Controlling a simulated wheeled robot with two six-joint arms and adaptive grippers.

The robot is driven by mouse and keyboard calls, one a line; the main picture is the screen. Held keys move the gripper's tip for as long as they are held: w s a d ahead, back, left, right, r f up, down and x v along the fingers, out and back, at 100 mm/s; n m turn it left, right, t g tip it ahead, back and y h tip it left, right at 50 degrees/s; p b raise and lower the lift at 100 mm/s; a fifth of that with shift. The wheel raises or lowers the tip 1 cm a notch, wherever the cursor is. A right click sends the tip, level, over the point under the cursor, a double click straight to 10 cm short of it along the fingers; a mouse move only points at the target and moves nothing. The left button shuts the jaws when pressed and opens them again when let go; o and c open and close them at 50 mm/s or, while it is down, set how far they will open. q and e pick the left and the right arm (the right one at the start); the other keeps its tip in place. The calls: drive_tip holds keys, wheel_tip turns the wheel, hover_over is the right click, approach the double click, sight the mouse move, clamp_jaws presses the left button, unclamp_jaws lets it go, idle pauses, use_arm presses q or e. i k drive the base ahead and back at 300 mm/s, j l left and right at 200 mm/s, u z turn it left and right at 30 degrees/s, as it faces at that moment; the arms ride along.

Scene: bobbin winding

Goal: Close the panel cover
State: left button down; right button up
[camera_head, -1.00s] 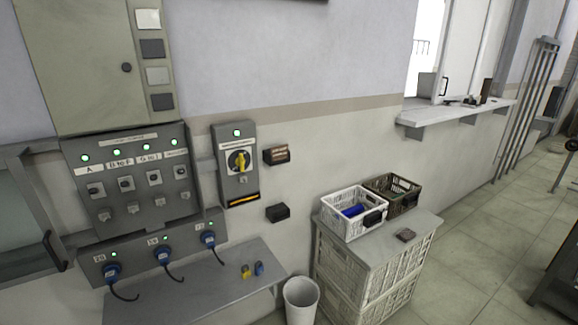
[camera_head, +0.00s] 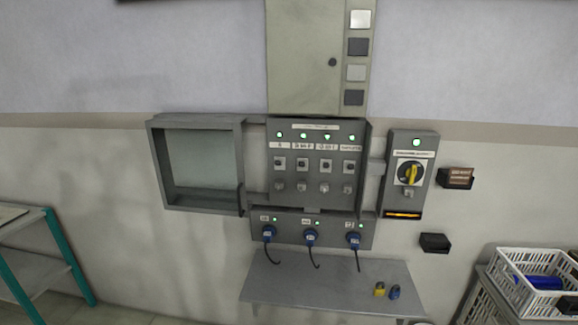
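The panel cover (camera_head: 201,203) is a grey frame with a pale window. It stands swung open to the left of the control panel (camera_head: 290,212), with a dark handle at its lower right. The panel's face is exposed, showing several green lights, labels and switches. Neither of my grippers shows in the head view.
A box with a yellow rotary switch (camera_head: 410,173) is on the right. A teal-legged rack (camera_head: 62,258) stands at left, a white basket (camera_head: 520,299) at right.

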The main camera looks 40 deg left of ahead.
sight(154, 128)
drive_tip(key=u, duration=1.9)
drive_tip(key=i+z, duration=0.1)
drive_tip(key=z, duration=0.25)
drive_tip(key=i+j+u, duration=0.15)
drive_tip(key=i+u, duration=0.25)
drive_tip(key=i+j+u, duration=0.1)
drive_tip(key=i+u, duration=0.6)
drive_tip(key=u, duration=0.15)
drive_tip(key=i+l+u, duration=0.25)
drive_tip(key=u, duration=0.2)
drive_tip(key=i+j+u, duration=0.15)
drive_tip(key=i+u, duration=0.2)
drive_tip(key=i, duration=0.95)
drive_tip(key=i+l+u, duration=0.15)
drive_tip(key=i+u, duration=0.15)
drive_tip(key=i, duration=0.95)
drive_tip(key=i+z, duration=0.2)
drive_tip(key=z, duration=0.15)
drive_tip(key=i+j+z, duration=0.1)
drive_tip(key=i+z, duration=0.25)
drive_tip(key=i+j+z, duration=0.1)
drive_tip(key=z, duration=2.8)
